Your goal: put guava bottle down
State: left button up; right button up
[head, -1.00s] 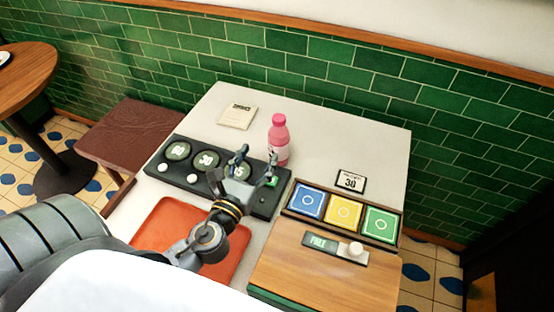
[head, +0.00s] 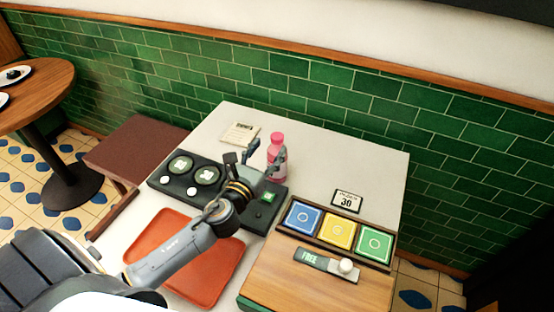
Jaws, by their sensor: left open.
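The guava bottle is a pink bottle with a pink cap (head: 277,140). It stands upright on the white table (head: 320,160), behind the right part of the dark panel. My left gripper (head: 264,150) is open, its fingers just in front of and around the bottle's near side in the picture. Part of the bottle's lower body is hidden by the gripper. I cannot tell whether the fingers touch it. My right gripper is not in view.
A dark panel with round dials (head: 180,166) lies in front of the bottle. An orange tray (head: 205,285), a box with blue, yellow and green tiles (head: 340,232), a calendar card (head: 346,201) and a paper card (head: 240,133) share the table. Free table lies right of the bottle.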

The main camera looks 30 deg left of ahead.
aim_at(275, 144)
pick_arm(q)
jog(key=w, duration=0.5)
jog(key=shift+d+f, duration=0.15)
jog(key=shift+d, duration=0.1)
jog(key=shift+s, duration=0.1)
jog(key=shift+c, duration=1.3)
grip_shut()
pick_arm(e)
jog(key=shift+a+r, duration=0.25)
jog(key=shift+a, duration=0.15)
